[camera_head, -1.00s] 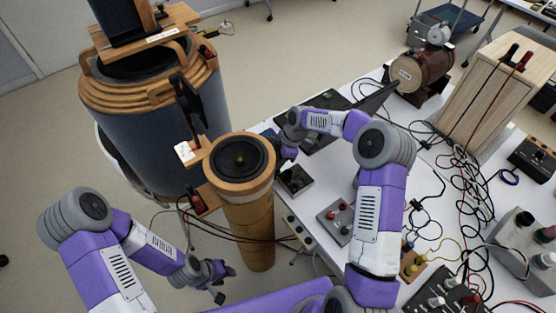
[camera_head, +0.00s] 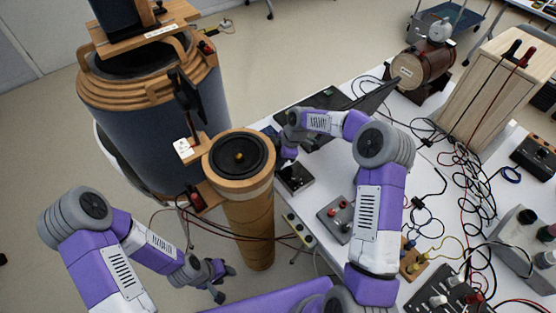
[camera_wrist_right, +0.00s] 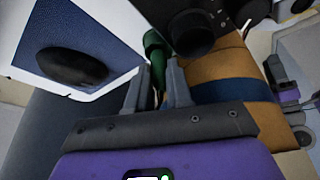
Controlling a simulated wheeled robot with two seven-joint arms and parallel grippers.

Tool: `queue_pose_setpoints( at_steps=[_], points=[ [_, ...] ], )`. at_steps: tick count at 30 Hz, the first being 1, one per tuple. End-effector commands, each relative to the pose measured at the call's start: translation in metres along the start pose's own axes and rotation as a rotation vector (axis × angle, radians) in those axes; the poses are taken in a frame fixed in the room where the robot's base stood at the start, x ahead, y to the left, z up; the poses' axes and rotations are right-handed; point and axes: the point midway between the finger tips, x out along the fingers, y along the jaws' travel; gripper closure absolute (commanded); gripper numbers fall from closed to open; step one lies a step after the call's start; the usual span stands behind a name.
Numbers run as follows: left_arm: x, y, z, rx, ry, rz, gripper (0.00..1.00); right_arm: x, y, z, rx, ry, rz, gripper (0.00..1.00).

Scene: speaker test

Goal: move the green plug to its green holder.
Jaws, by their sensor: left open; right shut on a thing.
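The green plug (camera_wrist_right: 152,42) shows in the right wrist view, upright between the fingers of my right gripper (camera_wrist_right: 158,68), which is shut on it. In the head view my right arm reaches over the white table to the far side of the cardboard-coloured column, and its fingertips and the plug are hidden there. My left gripper (camera_head: 222,282) is open and empty, low over the floor to the left of the column. I cannot make out a green holder in either view.
The tall column (camera_head: 247,225) with a black-centred top stands against the table edge. A large blue drum (camera_head: 155,125) with wooden rings is behind it. A small black box (camera_head: 295,178), a grey switch box (camera_head: 336,218) and tangled cables (camera_head: 455,185) lie on the table (camera_head: 318,210).

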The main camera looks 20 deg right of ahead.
Motion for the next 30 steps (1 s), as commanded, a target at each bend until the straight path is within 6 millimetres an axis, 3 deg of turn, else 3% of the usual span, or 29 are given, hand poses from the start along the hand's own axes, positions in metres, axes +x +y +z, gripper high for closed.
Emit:
queue_pose_setpoints(
  at_steps=[11, 12, 18, 28, 29, 30],
  points=[
    [0.0029, -0.0011, -0.0001, 0.0, 0.0, 0.0, 0.57, 0.0045, 0.0, 0.0018, 0.0, 0.0, 0.0, 1.0],
    [0.0029, -0.0011, -0.0001, 0.0, 0.0, 0.0, 0.57, 0.0045, 0.0, 0.0018, 0.0, 0.0, 0.0, 0.77],
    [0.0029, -0.0011, -0.0001, 0.0, 0.0, 0.0, 0.57, 0.0048, -0.0008, 0.0017, 0.0, 0.0, -0.003, 0.5],
    [0.0029, -0.0011, -0.0001, 0.0, 0.0, 0.0, 0.57, 0.006, -0.0032, 0.0018, 0.001, 0.0, -0.012, 0.5],
    [0.0029, -0.0011, -0.0001, 0.0, 0.0, 0.0, 0.57, 0.0062, -0.0034, 0.0018, 0.001, 0.0, -0.012, 0.6],
    [0.0029, -0.0011, -0.0001, 0.0, 0.0, 0.0, 0.57, 0.0063, -0.0035, 0.0018, 0.001, -0.001, -0.013, 0.57]
  ],
)
